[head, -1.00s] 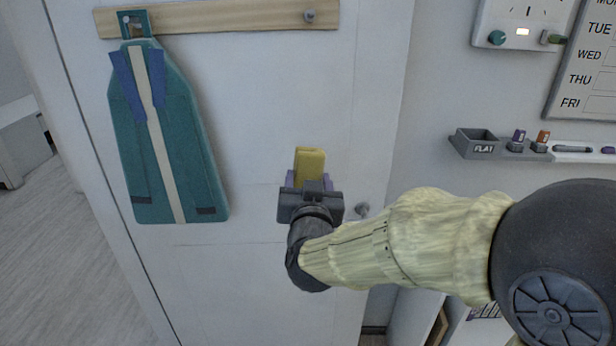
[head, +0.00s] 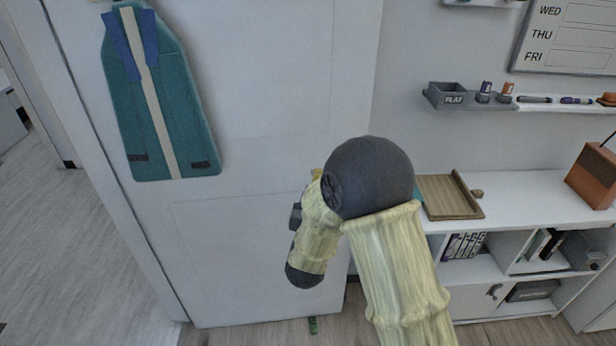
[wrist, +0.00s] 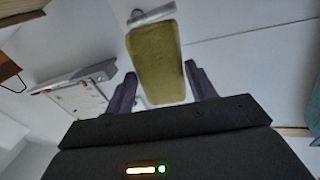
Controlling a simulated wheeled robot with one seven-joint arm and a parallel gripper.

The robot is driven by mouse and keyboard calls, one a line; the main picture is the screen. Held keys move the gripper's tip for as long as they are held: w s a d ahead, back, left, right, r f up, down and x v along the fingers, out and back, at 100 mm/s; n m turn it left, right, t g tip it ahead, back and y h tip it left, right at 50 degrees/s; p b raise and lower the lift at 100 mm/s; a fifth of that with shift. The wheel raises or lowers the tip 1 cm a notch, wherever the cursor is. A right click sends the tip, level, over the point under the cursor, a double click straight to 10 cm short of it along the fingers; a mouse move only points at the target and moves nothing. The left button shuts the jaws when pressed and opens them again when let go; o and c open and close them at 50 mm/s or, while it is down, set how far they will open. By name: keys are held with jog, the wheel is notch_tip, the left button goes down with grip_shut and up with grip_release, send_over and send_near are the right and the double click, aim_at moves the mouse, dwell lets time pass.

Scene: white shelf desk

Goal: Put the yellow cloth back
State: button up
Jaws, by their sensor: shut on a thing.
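In the wrist view the yellow cloth (wrist: 156,62) is a flat, upright-looking rectangle between the two purple-grey fingers of my gripper (wrist: 160,78). My gripper is shut on it. A pale grey strip (wrist: 152,15) shows at the cloth's far end; I cannot tell whether it is part of the cloth or something behind it. In the head view my own arm hides most of the gripper, in front of the lower part of the white door (head: 260,240). I cannot make out the cloth clearly there.
A teal and blue apron-like piece (head: 160,100) hangs on the door at the left. To the right are a white shelf desk (head: 530,190) with a wooden tray (head: 450,196) and a brown box (head: 594,176). A wall ledge (head: 560,106) holds pens and a grey bin (head: 449,94). A weekly board (head: 570,40) hangs above.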

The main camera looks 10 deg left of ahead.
jog(key=d+f+m+h, duration=0.25)
jog(key=d+f, duration=0.35)
jog(key=f, duration=0.6)
jog(key=s+d+f+n+y+p, duration=0.1)
jog(key=s+d+f, duration=0.2)
jog(key=d+f, duration=0.4)
jog(key=s+d+f+n+y+p, duration=0.1)
jog(key=s+d+f, duration=0.3)
jog(key=d+f, duration=0.4)
jog(key=d, duration=0.4)
jog(key=shift+s, duration=0.25)
